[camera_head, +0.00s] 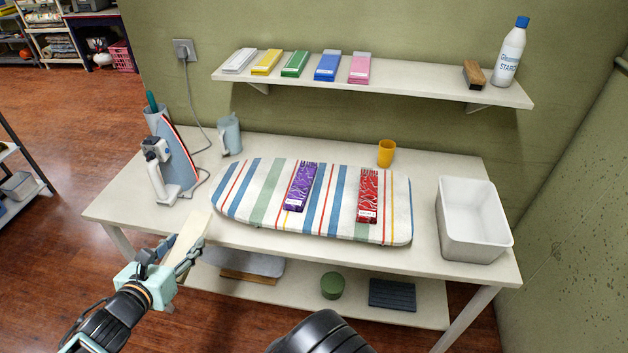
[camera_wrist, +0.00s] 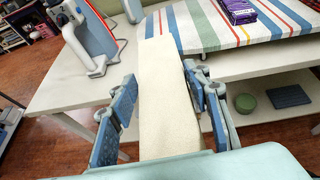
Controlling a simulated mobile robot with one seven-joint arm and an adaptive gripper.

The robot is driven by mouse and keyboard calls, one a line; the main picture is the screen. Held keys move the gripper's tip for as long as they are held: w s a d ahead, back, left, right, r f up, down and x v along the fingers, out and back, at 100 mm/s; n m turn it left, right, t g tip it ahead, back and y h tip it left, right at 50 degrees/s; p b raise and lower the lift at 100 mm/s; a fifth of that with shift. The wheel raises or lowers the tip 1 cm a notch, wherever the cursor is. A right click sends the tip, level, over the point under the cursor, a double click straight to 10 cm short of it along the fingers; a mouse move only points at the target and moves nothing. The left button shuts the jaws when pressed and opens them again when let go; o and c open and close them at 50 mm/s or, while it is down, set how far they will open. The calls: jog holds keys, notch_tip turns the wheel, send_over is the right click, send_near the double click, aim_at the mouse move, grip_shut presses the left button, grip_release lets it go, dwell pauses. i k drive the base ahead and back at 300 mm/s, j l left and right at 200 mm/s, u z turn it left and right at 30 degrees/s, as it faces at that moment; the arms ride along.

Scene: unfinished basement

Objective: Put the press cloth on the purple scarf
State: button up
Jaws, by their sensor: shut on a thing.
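My gripper (camera_head: 167,256) is shut on the press cloth (camera_head: 191,235), a long flat cream strip, at the front left edge of the table. In the wrist view the press cloth (camera_wrist: 168,100) runs forward between the two fingers (camera_wrist: 160,98), its far end near the striped board. The purple scarf (camera_head: 301,187), folded into a narrow patterned strip, lies on the striped ironing board (camera_head: 270,218), to the right of and beyond my gripper. It also shows at the top of the wrist view (camera_wrist: 238,11). Nothing lies on the purple scarf.
A red scarf (camera_head: 368,196) lies on the board right of the purple one. An iron (camera_head: 179,160) stands upright at the left, with its cord behind. A white bin (camera_head: 471,221) and yellow cup (camera_head: 387,153) are on the table. A wall shelf (camera_head: 400,79) hangs above the back.

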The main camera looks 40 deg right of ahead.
aim_at(301, 182)
jog(key=k+l, duration=0.1)
jog(key=l, duration=0.35)
jog(key=k+l, duration=0.1)
jog(key=l, duration=0.85)
jog(key=k+u, duration=0.05)
